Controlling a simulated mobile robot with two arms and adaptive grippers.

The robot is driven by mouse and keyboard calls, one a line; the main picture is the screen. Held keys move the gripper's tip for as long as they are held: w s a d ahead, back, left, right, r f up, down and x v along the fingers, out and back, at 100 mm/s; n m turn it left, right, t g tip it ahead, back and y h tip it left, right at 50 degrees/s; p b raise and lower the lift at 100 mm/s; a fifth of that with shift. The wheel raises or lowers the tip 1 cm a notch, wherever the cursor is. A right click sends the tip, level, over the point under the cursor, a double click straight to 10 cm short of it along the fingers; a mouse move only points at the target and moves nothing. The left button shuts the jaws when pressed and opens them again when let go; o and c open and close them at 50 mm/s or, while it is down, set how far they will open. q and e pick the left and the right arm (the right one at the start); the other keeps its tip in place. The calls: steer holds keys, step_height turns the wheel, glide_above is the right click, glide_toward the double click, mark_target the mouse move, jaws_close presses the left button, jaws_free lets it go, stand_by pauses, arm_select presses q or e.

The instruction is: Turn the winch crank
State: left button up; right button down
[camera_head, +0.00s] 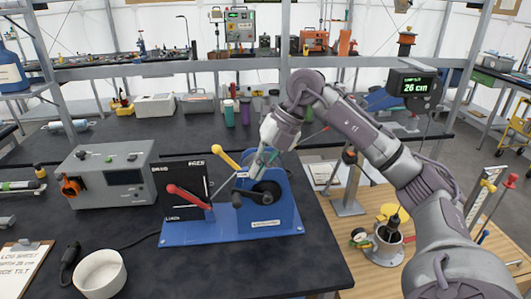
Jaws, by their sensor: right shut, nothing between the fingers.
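The blue winch (281,188) stands on a blue base plate (190,238) on the dark bench. On its near face is a black hub (268,190), with a dark crank arm (252,195) running left from it. A yellow-knobbed lever (227,158) rises at the upper left of the winch. A red-handled lever (188,196) tilts up-left in front of a black panel (180,185) lettered for free and lock. My right gripper (259,167) is shut and empty, pointing down at the winch top; contact is hard to tell. My left gripper is out of view.
A grey instrument box (103,177) stands left of the winch. A white bowl (100,273) and a clipboard (22,268) lie at the front left. A display (413,87) reading 26 cm hangs at the upper right. The bench front is mostly clear.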

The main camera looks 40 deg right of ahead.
mark_target(239, 201)
steer(key=p+x, duration=0.1)
steer(key=x, duration=0.6)
steer(key=shift+w+a+f+p, duration=0.1)
steer(key=shift+p, duration=0.25)
steer(key=shift+f, duration=0.1)
steer(key=shift+w+a+f+b, duration=0.1)
steer(key=shift+a+f+b, duration=0.25)
steer(key=shift+f, duration=0.25)
steer(key=shift+w, duration=0.1)
